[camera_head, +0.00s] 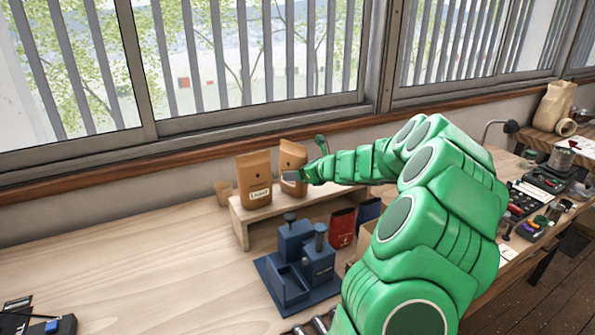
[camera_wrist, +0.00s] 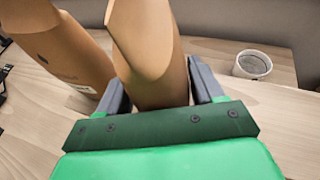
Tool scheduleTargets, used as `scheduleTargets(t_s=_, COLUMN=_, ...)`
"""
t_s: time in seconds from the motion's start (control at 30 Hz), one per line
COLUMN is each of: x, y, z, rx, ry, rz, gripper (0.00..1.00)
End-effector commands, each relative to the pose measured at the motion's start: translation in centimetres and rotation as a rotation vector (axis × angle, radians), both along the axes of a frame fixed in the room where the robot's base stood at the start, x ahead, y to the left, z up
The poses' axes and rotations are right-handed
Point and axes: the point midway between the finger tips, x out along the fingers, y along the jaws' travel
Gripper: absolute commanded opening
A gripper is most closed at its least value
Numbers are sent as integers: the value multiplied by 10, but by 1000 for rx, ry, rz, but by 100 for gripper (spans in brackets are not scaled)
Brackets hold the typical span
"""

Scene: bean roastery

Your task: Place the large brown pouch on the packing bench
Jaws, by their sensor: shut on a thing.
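Two brown pouches are at a low wooden riser (camera_head: 241,233) on the light wooden bench (camera_head: 160,270). The left pouch (camera_head: 254,178) stands on the riser with a white label facing me; it also shows at the left in the wrist view (camera_wrist: 65,50). My gripper (camera_head: 292,177) is shut on the right pouch (camera_head: 291,158). That pouch rises between the jaws in the wrist view (camera_wrist: 147,65). The gripper hides part of its lower front. I cannot tell whether its base touches the riser, or which pouch is larger.
A blue press-like device (camera_head: 305,262) stands before the riser, with a red packet (camera_head: 341,228) and a dark blue packet (camera_head: 368,214) nearby. The bench's left side is mostly clear. Trays (camera_head: 535,200) and tools lie at right.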

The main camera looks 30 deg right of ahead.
Motion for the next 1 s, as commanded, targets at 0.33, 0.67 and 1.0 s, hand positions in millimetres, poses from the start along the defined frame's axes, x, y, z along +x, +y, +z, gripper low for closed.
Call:
scheduleTargets(t_s=0.33, x=0, y=0, z=-3, rx=1, ry=-1, rz=0, gripper=79)
scheduleTargets(t_s=0.67, x=0, y=0, z=-4, rx=0, ry=0, rz=0, gripper=96)
scheduleTargets(t_s=1.0, x=-14, y=-7, z=4, rx=1, ry=-2, rz=-1, gripper=96)
